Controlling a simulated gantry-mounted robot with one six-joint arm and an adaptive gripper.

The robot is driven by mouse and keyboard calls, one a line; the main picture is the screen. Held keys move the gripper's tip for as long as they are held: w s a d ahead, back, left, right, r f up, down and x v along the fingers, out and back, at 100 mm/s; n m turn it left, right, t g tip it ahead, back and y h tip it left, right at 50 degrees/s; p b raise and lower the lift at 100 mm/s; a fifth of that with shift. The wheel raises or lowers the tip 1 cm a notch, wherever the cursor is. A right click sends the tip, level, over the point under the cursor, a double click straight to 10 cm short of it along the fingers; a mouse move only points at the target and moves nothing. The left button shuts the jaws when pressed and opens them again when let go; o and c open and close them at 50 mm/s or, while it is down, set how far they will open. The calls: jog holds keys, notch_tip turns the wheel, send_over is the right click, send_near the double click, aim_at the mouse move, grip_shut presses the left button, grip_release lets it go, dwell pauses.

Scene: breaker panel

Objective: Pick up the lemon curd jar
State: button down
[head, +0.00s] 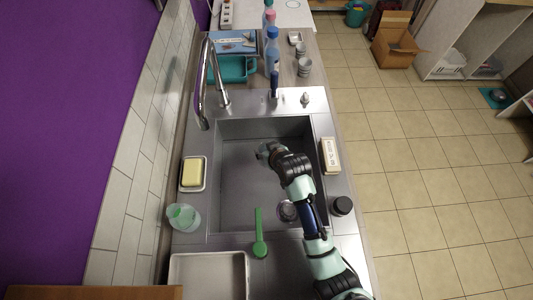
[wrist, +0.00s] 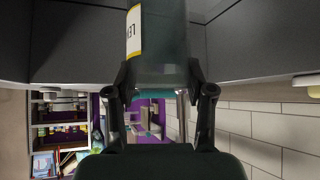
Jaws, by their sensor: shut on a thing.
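The lemon curd jar (wrist: 162,38) shows in the wrist view as a dark greenish body with a white and yellow label; only the letters "LEM" are partly readable. My gripper (wrist: 161,82) has one finger on each side of the jar and is shut on it. In the head view my gripper (head: 266,151) is over the sink basin (head: 237,190), near its middle. The jar cannot be clearly told from the gripper there.
A yellow sponge in a dish (head: 192,174) and a greenish glass (head: 183,217) stand left of the basin. A green spoon-like utensil (head: 260,235) lies at its near edge. A black-lidded jar (head: 342,205) and a box (head: 330,156) stand on the right. The faucet (head: 207,85) rises at the back left.

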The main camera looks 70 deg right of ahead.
notch_tip(320, 180, up, 10)
jog(key=p, duration=0.1)
dwell(0.5)
jog(key=shift+r, duration=0.15)
